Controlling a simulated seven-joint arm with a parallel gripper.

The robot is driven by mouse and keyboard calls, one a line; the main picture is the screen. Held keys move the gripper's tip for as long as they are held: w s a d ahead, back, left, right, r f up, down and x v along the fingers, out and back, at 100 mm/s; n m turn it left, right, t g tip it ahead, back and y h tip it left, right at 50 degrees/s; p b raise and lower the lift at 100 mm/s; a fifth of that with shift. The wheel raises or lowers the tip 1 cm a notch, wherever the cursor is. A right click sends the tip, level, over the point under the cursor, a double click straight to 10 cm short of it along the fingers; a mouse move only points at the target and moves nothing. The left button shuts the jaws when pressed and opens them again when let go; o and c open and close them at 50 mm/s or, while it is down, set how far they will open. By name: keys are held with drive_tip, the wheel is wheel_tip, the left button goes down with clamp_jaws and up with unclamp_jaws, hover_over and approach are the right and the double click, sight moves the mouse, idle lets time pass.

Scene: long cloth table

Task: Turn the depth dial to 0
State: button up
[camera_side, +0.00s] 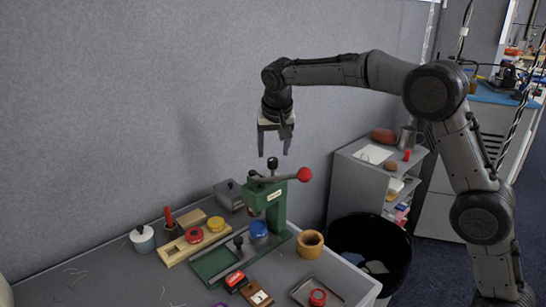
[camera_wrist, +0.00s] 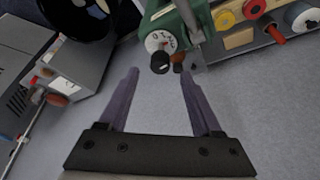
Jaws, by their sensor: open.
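A green hand press (camera_side: 279,204) stands on the grey table, with a lever ending in a red ball. It also shows at the top of the wrist view (camera_wrist: 190,16). Its depth dial is a white numbered disc (camera_wrist: 153,41) with a black knob (camera_wrist: 159,63) in the wrist view. A 0 seems to show at its left side, but the setting is too small to read. In the side view a black knob (camera_side: 272,162) tops the press. My gripper (camera_side: 273,153) is open and empty, pointing down just above that knob; its fingers (camera_wrist: 160,74) appear either side of it.
A wooden board (camera_side: 180,247) with red and yellow round pieces lies left of the press. A wooden ring-shaped cup (camera_side: 310,243) stands to its right. A black bin (camera_side: 372,245) and grey shelf (camera_side: 350,188) stand beyond the table. The grey partition is close behind.

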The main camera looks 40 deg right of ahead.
sight(273, 159)
drive_tip(key=shift+x, duration=1.75)
clamp_jaws()
